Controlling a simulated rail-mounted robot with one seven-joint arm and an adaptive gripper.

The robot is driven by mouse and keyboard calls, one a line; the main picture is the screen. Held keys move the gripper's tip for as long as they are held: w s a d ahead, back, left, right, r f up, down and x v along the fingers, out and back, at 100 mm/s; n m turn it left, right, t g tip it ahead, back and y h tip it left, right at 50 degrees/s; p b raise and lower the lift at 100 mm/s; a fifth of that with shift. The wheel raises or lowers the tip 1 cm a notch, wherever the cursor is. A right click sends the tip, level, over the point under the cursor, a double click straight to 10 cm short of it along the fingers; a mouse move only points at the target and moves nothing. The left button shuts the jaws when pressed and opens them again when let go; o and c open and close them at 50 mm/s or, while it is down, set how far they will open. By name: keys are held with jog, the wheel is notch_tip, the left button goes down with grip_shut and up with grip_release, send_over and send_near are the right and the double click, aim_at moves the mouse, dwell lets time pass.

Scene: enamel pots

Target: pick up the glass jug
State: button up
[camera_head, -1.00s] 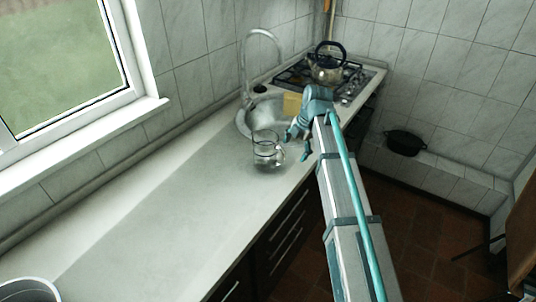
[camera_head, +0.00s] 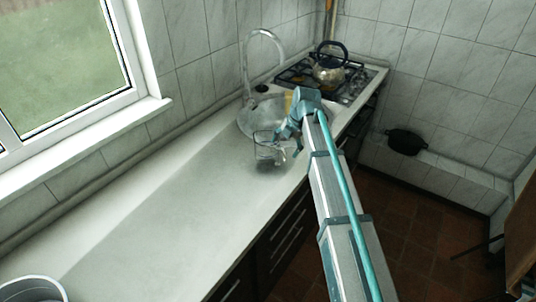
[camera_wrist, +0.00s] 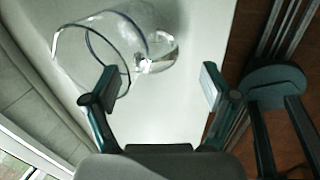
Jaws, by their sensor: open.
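The clear glass jug (camera_head: 264,158) stands on the worktop just in front of the sink, its handle side facing my arm. My gripper (camera_head: 289,142) is at the jug's right, by the handle, and partly covers that side in the head view. In the wrist view the jug (camera_wrist: 118,32) lies at the upper left, with its clear handle (camera_wrist: 158,52) ahead of the gap between the fingers. My gripper (camera_wrist: 160,85) is open and empty there. The left finger overlaps the jug's rim in that picture; I cannot tell whether they touch.
The worktop (camera_head: 170,215) is clear in front of the jug. The sink (camera_head: 246,120) with its tall tap (camera_head: 246,70) lies behind it. A kettle (camera_head: 328,72) stands on the hob further back. A pot (camera_head: 30,290) is at the near left corner.

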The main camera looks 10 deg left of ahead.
aim_at(282, 150)
jog(key=shift+p+x, duration=0.7)
jog(key=shift+x, duration=1.3)
jog(key=shift+w+a+r, duration=0.1)
jog(key=shift+a, duration=0.05)
grip_shut()
